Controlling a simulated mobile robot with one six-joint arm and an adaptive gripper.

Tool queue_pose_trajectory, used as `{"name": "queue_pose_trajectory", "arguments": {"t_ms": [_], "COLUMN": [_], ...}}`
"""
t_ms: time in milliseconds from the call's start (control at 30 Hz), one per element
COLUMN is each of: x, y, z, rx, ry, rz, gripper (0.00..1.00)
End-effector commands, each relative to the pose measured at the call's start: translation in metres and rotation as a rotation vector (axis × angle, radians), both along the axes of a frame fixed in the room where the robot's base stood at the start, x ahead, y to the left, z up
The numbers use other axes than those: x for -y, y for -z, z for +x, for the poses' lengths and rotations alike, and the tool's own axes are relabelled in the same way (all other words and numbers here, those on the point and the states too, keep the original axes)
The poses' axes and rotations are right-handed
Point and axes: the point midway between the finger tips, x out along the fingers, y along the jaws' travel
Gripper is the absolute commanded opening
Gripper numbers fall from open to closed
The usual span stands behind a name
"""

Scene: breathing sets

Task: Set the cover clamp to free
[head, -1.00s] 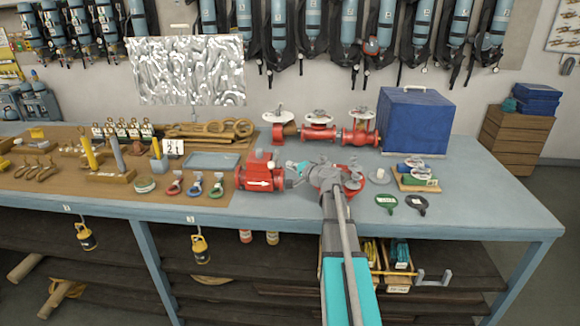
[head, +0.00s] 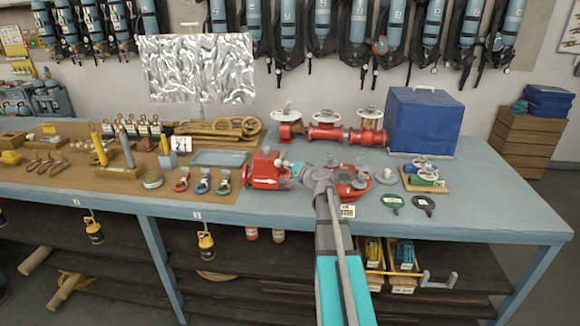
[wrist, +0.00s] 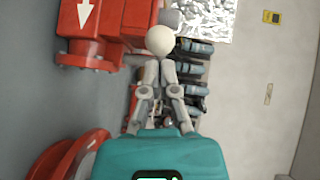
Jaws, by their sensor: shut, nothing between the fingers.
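A red valve body with a white arrow (head: 267,168) stands on the bench, left of my gripper. A pale ball-ended knob (wrist: 160,40) shows just beyond my fingertips in the wrist view; whether they touch it I cannot tell. My gripper (wrist: 159,64) is shut and empty, its fingers together below the knob in that view. In the head view my gripper (head: 289,165) points left toward the valve's right end. A red round fitting (head: 357,182) sits to the right, partly hidden by my arm. I cannot make out which part is the cover clamp or its setting.
Red valves with handwheels (head: 326,133) and a blue box (head: 424,122) stand at the back. Green and black tags (head: 392,201) lie at right. A wooden board (head: 90,190) with tools fills the left. The right end of the bench (head: 490,205) is clear.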

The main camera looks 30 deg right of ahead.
Motion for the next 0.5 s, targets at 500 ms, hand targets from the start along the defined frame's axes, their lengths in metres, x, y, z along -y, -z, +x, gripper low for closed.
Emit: {"name": "queue_pose_trajectory", "arguments": {"t_ms": [500], "x": [0.019], "y": [-0.009], "z": [-0.023], "rx": [0.001], "ry": [-0.002], "rz": [0.0], "gripper": [0.0]}}
